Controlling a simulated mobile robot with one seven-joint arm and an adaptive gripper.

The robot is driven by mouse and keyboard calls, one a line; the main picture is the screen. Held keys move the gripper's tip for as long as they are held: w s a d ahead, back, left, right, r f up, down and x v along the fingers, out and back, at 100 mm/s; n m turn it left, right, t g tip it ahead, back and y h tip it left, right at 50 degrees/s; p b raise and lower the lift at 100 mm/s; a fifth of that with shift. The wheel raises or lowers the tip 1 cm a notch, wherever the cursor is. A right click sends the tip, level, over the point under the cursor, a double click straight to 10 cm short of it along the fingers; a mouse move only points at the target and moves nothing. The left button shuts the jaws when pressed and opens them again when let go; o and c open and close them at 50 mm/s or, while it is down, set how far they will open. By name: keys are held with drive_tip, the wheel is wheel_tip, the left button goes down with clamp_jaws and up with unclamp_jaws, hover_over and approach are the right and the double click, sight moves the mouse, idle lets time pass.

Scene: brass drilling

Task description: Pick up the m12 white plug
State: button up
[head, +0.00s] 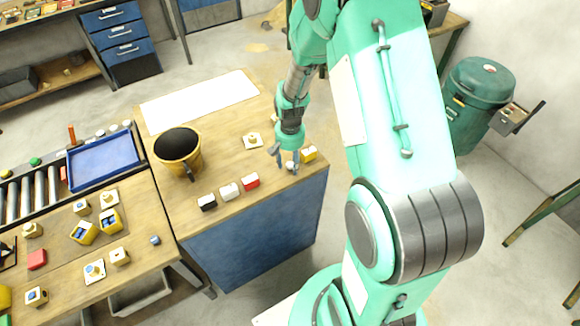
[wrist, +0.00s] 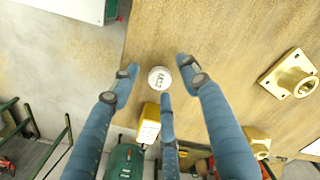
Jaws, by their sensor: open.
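A small round white plug with dark markings on its top (wrist: 160,79) sits on the wooden bench top; I take it for the m12 white plug, though the marking is too small to read. In the head view the plug (head: 290,165) shows as a small white spot near the bench's front right corner, partly hidden by the fingers. My gripper (head: 285,160) points down over it. In the wrist view my gripper's three blue fingers (wrist: 160,78) are spread around the plug, with gaps on all sides, holding nothing.
A yellow block (head: 309,153) stands close to the plug, near the bench edge. A brass flange (head: 252,141) lies behind. Red (head: 250,181), white (head: 229,191) and black (head: 207,202) blocks stand in a row to the left. A yellow-black mug (head: 180,152) is farther left.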

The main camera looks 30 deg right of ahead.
sight(290, 164)
drive_tip(key=c, duration=1.1)
drive_tip(key=shift+o, duration=0.2)
drive_tip(key=shift+r, duration=0.15)
drive_tip(key=shift+r, duration=0.6)
wheel_tip(290, 164, up, 2)
drive_tip(key=shift+w+r+p, duration=0.1)
drive_tip(key=shift+p, duration=0.25)
drive_tip(key=s+a+r+p, duration=0.1)
drive_tip(key=s+a, duration=0.3)
drive_tip(key=s, duration=1.1)
drive_tip(key=shift+s+r, duration=0.15)
drive_tip(key=shift+s, duration=0.2)
